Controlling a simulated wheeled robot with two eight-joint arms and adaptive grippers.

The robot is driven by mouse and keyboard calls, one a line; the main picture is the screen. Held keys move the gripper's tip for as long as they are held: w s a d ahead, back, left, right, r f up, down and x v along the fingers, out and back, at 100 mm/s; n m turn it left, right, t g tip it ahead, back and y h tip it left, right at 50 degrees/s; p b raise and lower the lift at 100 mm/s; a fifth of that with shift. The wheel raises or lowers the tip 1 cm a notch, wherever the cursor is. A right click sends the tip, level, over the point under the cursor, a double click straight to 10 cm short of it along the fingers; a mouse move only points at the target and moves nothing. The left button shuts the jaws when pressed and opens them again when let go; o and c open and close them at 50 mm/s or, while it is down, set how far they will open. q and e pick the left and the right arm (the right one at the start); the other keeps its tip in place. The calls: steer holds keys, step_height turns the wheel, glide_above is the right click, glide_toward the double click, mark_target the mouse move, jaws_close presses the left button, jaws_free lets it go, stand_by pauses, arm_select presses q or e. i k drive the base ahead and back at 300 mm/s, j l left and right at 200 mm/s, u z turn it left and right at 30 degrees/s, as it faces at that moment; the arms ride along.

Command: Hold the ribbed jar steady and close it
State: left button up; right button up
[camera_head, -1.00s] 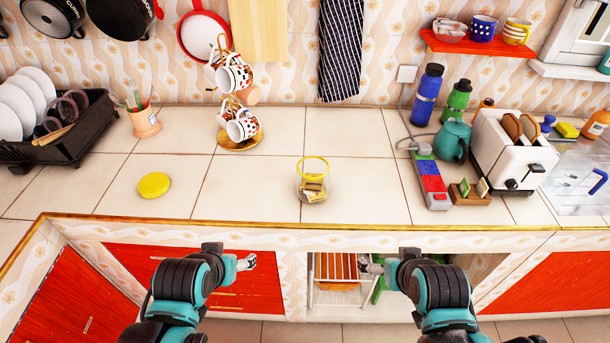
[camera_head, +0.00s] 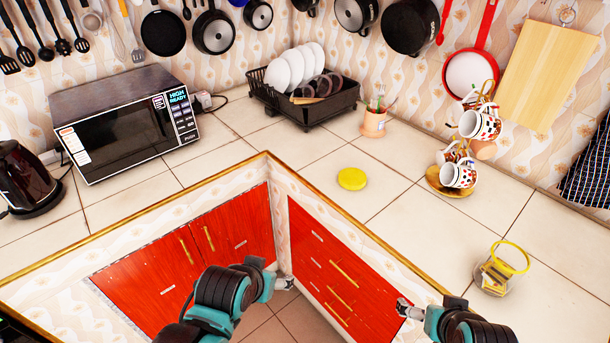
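The clear glass jar (camera_head: 494,283) stands upright on the counter at the lower right. It has a yellow rim, its mouth is uncovered and several small pale pieces lie inside. Its ribbing is too small to make out. A round yellow lid (camera_head: 352,179) lies flat on the counter, apart from the jar and to its left. My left gripper (camera_head: 288,283) is in front of the counter, below the lid in the picture. My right gripper (camera_head: 403,306) is left of the jar, also in front of the counter. Both are away from jar and lid. Their fingers are too small to read.
A mug tree (camera_head: 448,184) with several mugs stands between lid and jar, farther back. A pen cup (camera_head: 373,123), dish rack (camera_head: 314,112), microwave (camera_head: 120,125) and kettle (camera_head: 22,180) line the back. The counter's gold front edge (camera_head: 350,222) bends at an inner corner. Counter around the lid is clear.

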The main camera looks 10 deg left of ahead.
mark_target(508, 259)
steer(key=z, duration=1.2)
